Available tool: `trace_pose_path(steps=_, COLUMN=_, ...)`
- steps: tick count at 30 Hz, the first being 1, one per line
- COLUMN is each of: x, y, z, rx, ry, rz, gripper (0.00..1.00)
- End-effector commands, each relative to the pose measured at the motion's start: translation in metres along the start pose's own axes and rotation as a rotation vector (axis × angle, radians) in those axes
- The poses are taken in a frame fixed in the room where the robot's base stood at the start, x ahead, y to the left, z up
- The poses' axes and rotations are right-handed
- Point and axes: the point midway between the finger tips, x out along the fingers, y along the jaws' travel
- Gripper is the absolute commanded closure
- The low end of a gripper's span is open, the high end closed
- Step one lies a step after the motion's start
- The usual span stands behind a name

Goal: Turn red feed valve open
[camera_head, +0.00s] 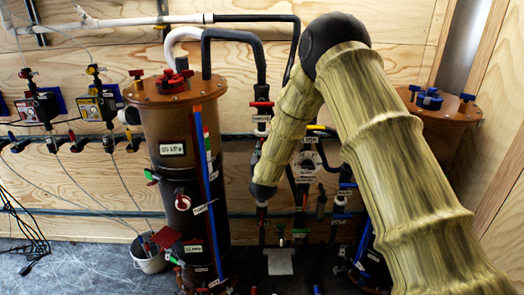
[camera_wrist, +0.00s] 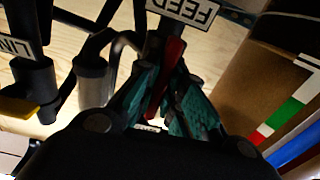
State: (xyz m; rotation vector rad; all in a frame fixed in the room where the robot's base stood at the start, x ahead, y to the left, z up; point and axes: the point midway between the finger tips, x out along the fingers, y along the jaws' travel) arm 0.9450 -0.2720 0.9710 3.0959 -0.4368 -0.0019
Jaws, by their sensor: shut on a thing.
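The red feed valve handle (camera_wrist: 173,54) shows in the wrist view as a long red lever just below a white FEED label (camera_wrist: 186,11). My gripper (camera_wrist: 167,84) has its teal fingers on either side of the lever and is shut on it. The lever's lower part is between the fingers, and the valve body is mostly hidden. In the head view my arm reaches down in front of the pipes, and I cannot make out the gripper's fingers there.
A tall brown filter tank (camera_head: 165,160) stands left of my arm; another tank (camera_head: 438,105) is partly behind it. Dark pipes with labels and valves, including another red handle (camera_head: 262,104), crowd the middle. A white bucket (camera_head: 150,260) stands on the floor, lower left.

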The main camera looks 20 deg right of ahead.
Motion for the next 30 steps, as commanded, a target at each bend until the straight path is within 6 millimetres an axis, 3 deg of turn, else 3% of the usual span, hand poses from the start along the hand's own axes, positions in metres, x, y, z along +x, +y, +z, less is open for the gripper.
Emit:
trace_pose_path(steps=4, x=-0.001, y=0.001, z=0.003, rx=-0.002, ry=-0.005, rz=0.0, gripper=1.0)
trace_pose_path(steps=5, x=-0.001, y=0.001, z=0.003, rx=-0.002, ry=-0.005, rz=0.0, gripper=0.84)
trace_pose_path(steps=8, x=-0.001, y=0.0, z=0.003, rx=-0.002, ry=-0.004, rz=0.0, gripper=0.68)
trace_pose_path(steps=20, x=-0.005, y=0.0, z=0.001, rx=0.0, ry=-0.002, rz=-0.001, gripper=0.68)
trace_pose_path(steps=30, x=-0.058, y=0.0, z=0.001, rx=-0.001, ry=-0.003, rz=-0.001, gripper=0.68)
